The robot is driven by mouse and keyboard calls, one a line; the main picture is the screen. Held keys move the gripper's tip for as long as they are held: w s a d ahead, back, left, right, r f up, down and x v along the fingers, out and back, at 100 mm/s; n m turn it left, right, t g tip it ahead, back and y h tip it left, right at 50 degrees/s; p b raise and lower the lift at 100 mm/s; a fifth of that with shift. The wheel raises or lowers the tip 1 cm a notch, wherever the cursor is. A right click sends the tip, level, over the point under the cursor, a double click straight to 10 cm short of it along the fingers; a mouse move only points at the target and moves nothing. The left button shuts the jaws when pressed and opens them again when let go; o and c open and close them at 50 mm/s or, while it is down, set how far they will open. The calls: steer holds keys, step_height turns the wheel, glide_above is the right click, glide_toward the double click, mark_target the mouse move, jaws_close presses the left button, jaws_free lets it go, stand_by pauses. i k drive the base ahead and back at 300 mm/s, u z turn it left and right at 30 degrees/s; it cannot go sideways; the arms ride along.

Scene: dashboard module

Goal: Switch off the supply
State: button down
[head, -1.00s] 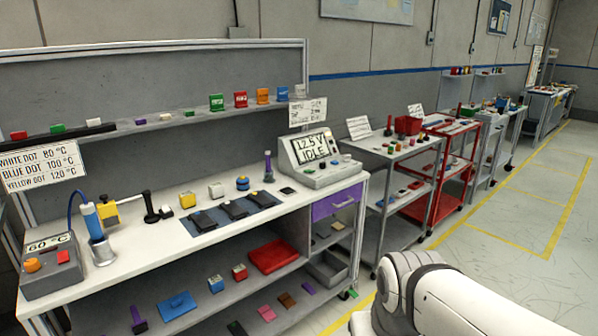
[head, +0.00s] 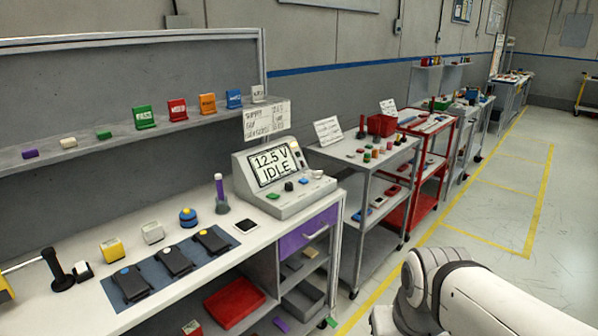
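The supply (head: 283,180) is a grey box with a sloped screen, standing at the right end of the white workbench. Its screen (head: 272,165) reads "12.5 V IDLE". A small red spot (head: 297,154) and a pale part show on the panel right of the screen. Which control is the power switch cannot be told. My white arm shows at the lower right, but my gripper is out of view.
Three dark modules with coloured dots lie on a blue-grey mat (head: 202,262) left of the supply. A purple drawer (head: 308,232) is below the supply. A grey cart (head: 362,160) and a red cart (head: 432,155) stand right; floor is open beyond.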

mark_target(272, 196)
steer(key=u, duration=0.15)
steer(key=i, duration=1.65)
steer(key=u, duration=0.7)
